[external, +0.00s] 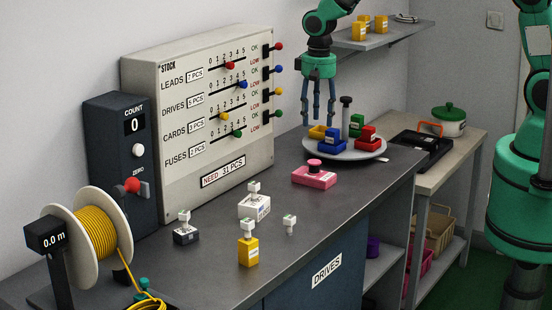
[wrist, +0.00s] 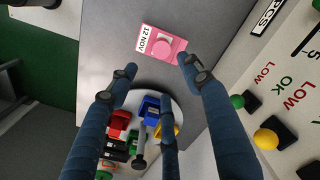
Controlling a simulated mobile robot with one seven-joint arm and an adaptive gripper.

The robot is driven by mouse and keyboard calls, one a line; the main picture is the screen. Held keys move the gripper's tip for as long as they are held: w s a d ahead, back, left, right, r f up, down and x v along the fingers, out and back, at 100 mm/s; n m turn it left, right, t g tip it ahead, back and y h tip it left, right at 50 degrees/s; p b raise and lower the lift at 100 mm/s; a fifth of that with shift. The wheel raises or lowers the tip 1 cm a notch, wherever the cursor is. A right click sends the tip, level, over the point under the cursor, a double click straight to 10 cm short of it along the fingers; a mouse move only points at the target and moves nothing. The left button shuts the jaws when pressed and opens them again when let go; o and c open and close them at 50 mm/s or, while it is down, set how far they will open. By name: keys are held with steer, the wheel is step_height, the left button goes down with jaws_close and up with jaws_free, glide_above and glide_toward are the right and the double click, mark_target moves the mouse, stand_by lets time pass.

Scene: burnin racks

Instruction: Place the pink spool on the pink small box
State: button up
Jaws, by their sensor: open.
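The pink small box (external: 315,178) lies on the grey bench in front of the round plate, with a white label on its side. The pink spool (external: 314,163) stands upright on top of it, and nothing holds it. In the wrist view the pink box (wrist: 176,39) shows near the top with the round spool (wrist: 162,47) on it. My gripper (external: 318,120) is open and empty, pointing down above the left part of the plate, behind and above the pink box. Its fingers (wrist: 158,74) show spread and apart from the spool in the wrist view.
The round plate (external: 346,155) holds yellow, blue, green and red boxes and an upright dark-topped post (external: 346,112). The stock panel (external: 200,100) with coloured knobs stands to the left. White-topped pieces and a yellow box (external: 248,252) stand on the front bench.

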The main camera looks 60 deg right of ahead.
steer(key=s+d+r+n+t, duration=0.1)
steer(key=s+r, duration=0.4)
steer(key=r, duration=0.4)
steer(key=s+d+r+n+t, duration=0.1)
steer(key=s+d+r, duration=0.1)
steer(key=s+r, duration=0.45)
steer(key=s+d+r+t, duration=0.1)
steer(key=s+r, duration=0.3)
steer(key=r, duration=0.6)
steer(key=s+d+r+n+t, duration=0.1)
steer(key=s+r, duration=0.3)
steer(key=s, duration=0.8)
steer(key=s+d+r+n+t, duration=0.1)
steer(key=s+r, duration=0.3)
steer(key=s, duration=0.7)
steer(key=shift+s+d+n, duration=0.35)
steer(key=shift+d+n, duration=0.15)
steer(key=shift+d, duration=0.1)
steer(key=shift+f, duration=0.1)
step_height(320, 180, down, 14)
steer(key=b, duration=1.4)
